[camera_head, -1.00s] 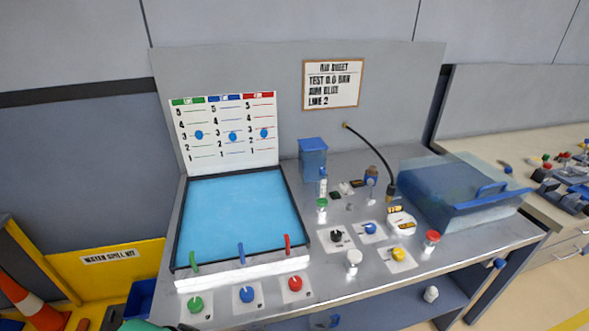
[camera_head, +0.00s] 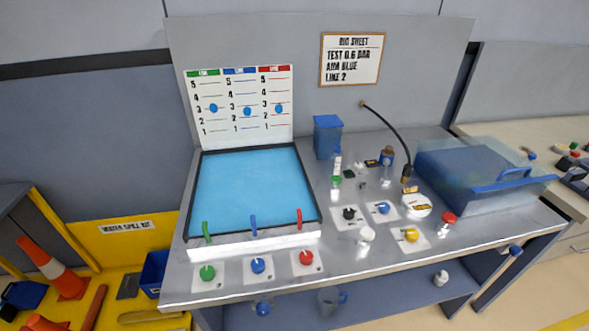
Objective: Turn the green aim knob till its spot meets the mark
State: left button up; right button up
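The green aim knob (camera_head: 207,272) sits on a white plate at the front left of the bench, left of a blue knob (camera_head: 258,265) and a red knob (camera_head: 306,257). A white scale board (camera_head: 240,105) stands behind the blue tray, with green, blue and red columns numbered 1 to 5. Each column has a blue spot; the green column's spot (camera_head: 213,108) is near the 3 line. The mark for it is too small to tell. Neither gripper shows in the view now.
A blue tray (camera_head: 198,195) has green, blue and red pegs along its front. Right of it are a blue container (camera_head: 327,137), a black hose (camera_head: 390,128), several small knobs and a clear-lidded blue box (camera_head: 480,178).

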aim_at(207, 274)
jog(key=u, duration=1)
